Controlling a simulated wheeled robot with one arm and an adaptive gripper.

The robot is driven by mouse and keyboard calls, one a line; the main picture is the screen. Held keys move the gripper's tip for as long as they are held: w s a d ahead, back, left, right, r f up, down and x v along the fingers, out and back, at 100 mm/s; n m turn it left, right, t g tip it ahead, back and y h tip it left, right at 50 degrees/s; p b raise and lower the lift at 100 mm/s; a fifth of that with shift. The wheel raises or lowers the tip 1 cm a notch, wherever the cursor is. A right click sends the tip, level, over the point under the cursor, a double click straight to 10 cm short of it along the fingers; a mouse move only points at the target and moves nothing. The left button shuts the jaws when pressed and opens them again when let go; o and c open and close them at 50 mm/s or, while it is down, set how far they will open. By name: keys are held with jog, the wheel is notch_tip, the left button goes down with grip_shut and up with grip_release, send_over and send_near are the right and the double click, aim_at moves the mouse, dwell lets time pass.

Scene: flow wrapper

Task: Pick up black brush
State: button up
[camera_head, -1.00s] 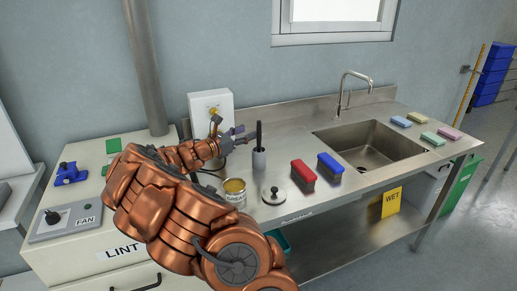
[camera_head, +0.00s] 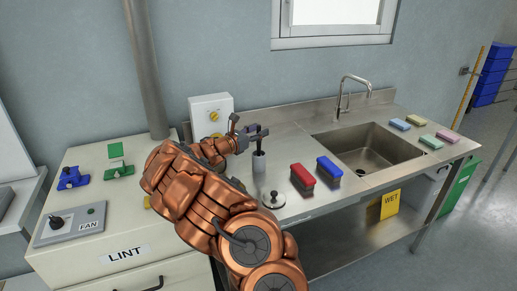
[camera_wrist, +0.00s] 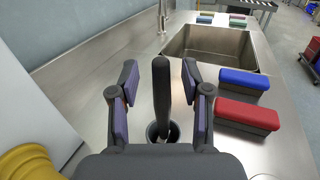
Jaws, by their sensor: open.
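The black brush (camera_head: 260,141) stands upright in a small grey cup (camera_head: 259,162) on the steel counter. In the wrist view the dark handle of the black brush (camera_wrist: 161,95) rises between my two fingers, and its lower end is in the cup (camera_wrist: 153,133). My gripper (camera_head: 254,134) is at the brush's upper part. In the wrist view my gripper (camera_wrist: 157,100) is open, with a purple-padded finger on each side of the handle and gaps showing on both sides.
A red brush block (camera_head: 303,178) and a blue one (camera_head: 329,169) lie right of the cup. A lidded pot (camera_head: 273,200) is in front. The sink (camera_head: 372,150) is farther right. A white box with a yellow knob (camera_head: 211,113) stands behind my gripper.

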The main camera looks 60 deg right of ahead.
jog(key=shift+d, duration=0.25)
grip_shut()
dwell(0.3)
